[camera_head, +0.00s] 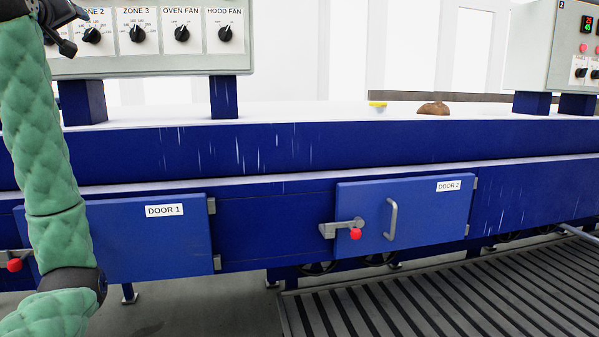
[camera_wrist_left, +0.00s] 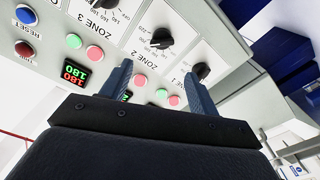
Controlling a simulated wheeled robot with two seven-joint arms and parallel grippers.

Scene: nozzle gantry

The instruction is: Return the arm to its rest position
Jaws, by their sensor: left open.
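My left arm, in a green quilted sleeve, rises along the left edge of the head view. The dark end of my left gripper (camera_head: 62,28) shows at the top left, in front of the control panel (camera_head: 150,60); its fingertips cannot be made out there. In the left wrist view my left gripper (camera_wrist_left: 160,82) has its two blue-grey fingers apart with nothing between them. It faces the panel, with the ZONE 2 dial (camera_wrist_left: 161,39) and ZONE 1 dial (camera_wrist_left: 202,72) beyond the fingers. My right gripper is in neither view.
Below the panel are blue doors, DOOR 1 (camera_head: 130,240) and DOOR 2 (camera_head: 425,215), both looking shut. A brown lump (camera_head: 433,108) and a small yellow item (camera_head: 377,104) are on the top surface. A second panel (camera_head: 560,45) stands at right. Slatted flooring (camera_head: 440,290) lies in front.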

